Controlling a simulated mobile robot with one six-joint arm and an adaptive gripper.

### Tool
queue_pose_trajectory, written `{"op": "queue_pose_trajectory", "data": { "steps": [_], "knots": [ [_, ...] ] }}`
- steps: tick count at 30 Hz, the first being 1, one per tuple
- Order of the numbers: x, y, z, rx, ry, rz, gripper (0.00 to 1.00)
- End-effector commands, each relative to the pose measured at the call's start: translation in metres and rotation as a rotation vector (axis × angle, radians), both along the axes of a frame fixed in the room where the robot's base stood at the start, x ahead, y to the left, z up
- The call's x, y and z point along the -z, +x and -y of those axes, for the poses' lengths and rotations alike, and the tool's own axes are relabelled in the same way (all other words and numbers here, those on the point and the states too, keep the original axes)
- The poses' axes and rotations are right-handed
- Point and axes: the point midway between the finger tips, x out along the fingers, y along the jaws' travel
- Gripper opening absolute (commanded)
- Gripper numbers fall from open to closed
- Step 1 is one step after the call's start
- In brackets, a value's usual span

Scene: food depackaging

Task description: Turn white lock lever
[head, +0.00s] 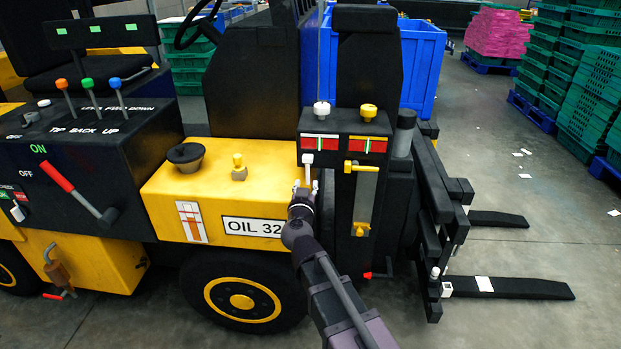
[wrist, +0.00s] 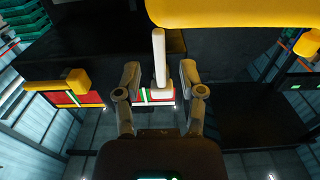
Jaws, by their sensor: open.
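The white lock lever (head: 308,160) is on the black column of the yellow and black forklift, below a red, green and white indicator (head: 320,142). In the wrist view the lever (wrist: 159,50) lies lengthwise between my two fingers, with its base near the indicator (wrist: 157,97). My gripper (head: 306,187) is at the lower part of the lever in the head view. In the wrist view my gripper (wrist: 159,76) is open, with a finger on each side of the lever and a visible gap to each.
A yellow lever (head: 360,166) with its own indicator (head: 368,145) is just right of the white one. White and yellow knobs (head: 321,109) top the column. The yellow forklift body (head: 225,165) is close on the left; forks (head: 515,287) extend to the right over open floor.

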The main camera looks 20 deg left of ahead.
Motion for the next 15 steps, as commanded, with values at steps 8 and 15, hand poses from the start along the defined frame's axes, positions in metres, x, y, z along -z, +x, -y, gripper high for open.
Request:
{"op": "queue_pose_trajectory", "data": {
  "steps": [8, 15],
  "knots": [
    [0.000, 0.034, -0.008, 0.001, 0.000, 0.000, 0.51],
    [0.000, 0.041, -0.009, 0.002, 0.000, 0.000, 0.51]
  ]
}}
